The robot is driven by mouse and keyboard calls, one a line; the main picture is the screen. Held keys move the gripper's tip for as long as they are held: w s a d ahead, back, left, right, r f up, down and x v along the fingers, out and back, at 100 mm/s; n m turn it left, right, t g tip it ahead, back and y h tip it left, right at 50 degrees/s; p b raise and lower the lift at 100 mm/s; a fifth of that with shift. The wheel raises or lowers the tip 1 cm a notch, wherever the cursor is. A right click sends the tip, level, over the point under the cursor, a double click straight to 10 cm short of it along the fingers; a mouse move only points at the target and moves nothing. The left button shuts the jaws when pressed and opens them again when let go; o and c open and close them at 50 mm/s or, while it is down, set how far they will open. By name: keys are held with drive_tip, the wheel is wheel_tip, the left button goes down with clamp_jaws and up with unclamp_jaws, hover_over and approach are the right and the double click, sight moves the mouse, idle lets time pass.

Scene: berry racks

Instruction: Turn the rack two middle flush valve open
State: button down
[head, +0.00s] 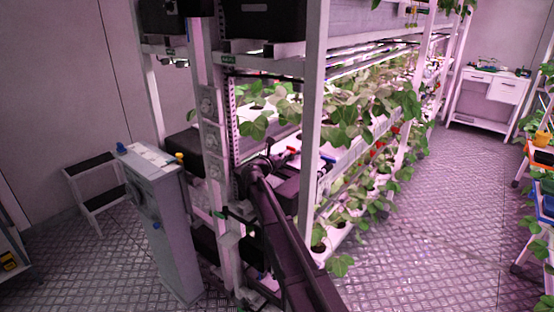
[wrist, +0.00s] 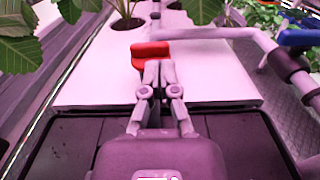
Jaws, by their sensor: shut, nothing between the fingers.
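A red valve handle (wrist: 150,52) lies just beyond my fingertips in the wrist view, above a white channel top. It also shows as a small red spot in the head view (head: 292,150). My gripper (wrist: 153,68) is shut and empty, with its fingertips overlapping the near edge of the red handle. I cannot tell whether they touch it. A blue handle (wrist: 298,38) sits on a grey pipe (wrist: 225,33) to the right. The blue one also shows in the head view (head: 327,158). My arm hides part of the rack's end in the head view.
Leafy plants (wrist: 90,10) hang over the top of the wrist view. The rack's white upright (head: 313,120) stands close to my arm. A grey cabinet (head: 165,225) and a step stool (head: 95,190) stand left. The aisle floor (head: 430,220) on the right is clear.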

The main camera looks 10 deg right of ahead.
sight(291, 149)
drive_tip(key=shift+x, duration=1.25)
